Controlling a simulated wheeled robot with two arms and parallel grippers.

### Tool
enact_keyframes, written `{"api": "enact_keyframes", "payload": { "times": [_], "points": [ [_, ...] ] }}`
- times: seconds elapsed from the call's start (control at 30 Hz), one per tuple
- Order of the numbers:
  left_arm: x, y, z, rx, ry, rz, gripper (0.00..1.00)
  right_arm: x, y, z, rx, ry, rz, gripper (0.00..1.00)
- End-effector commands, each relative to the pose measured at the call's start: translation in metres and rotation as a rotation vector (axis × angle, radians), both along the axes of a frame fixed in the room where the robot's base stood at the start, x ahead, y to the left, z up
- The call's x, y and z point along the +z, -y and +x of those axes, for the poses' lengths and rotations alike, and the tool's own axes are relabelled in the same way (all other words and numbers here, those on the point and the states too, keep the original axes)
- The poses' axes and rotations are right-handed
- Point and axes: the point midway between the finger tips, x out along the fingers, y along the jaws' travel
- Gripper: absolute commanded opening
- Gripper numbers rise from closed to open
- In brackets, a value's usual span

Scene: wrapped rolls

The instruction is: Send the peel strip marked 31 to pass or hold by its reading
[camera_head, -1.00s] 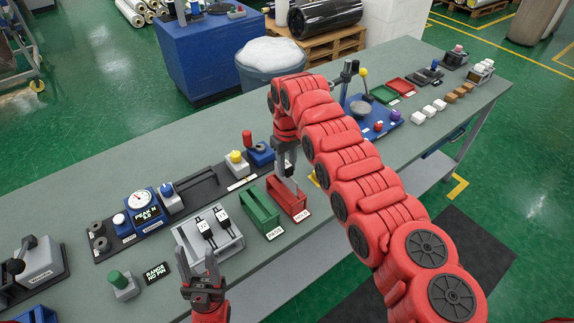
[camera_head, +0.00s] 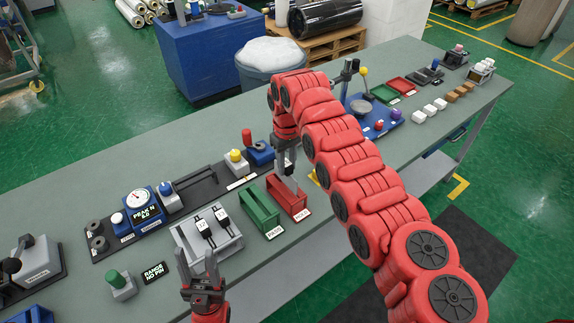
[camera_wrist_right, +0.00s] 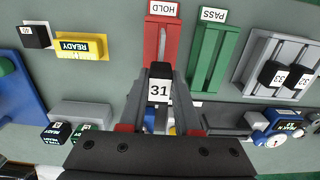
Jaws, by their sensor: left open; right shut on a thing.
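My right gripper (camera_head: 287,160) is shut on the peel strip marked 31 (camera_wrist_right: 159,88), which has a black head with a white label. It hangs over the red HOLD tray (camera_head: 280,194); its lower end overlaps the tray, and I cannot tell if it touches. The green PASS tray (camera_head: 259,208) stands directly left of it in the head view. My left gripper (camera_head: 204,283) is open and empty in front of the grey rack (camera_head: 182,236). The peak gauge (camera_head: 143,208) has a small display, its figures too small to read surely.
The rack holds two black-headed strips, labelled 32 and 33 in the wrist view (camera_wrist_right: 272,75). A black range sign (camera_head: 155,272) and a green button block (camera_head: 120,285) lie left of it. A yellow-topped block (camera_head: 236,162) stands behind the trays. The bench's front edge is close to the trays.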

Motion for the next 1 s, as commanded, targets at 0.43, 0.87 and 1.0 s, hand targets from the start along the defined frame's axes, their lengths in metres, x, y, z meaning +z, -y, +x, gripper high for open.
{"api": "enact_keyframes", "payload": {
  "times": [0.43,0.87,1.0],
  "points": [
    [-0.003,0.0,0.0,0.0,0.0,0.0,0.5,-0.006,0.0,0.0,0.0,-0.001,-0.001,0.0],
    [-0.014,0.0,0.0,0.0,0.0,0.0,0.5,-0.025,0.0,0.0,0.0,-0.001,-0.001,0.0],
    [-0.017,0.0,0.0,0.0,0.0,0.0,0.5,-0.032,0.0,0.0,0.0,-0.001,-0.001,0.0]
  ]
}}
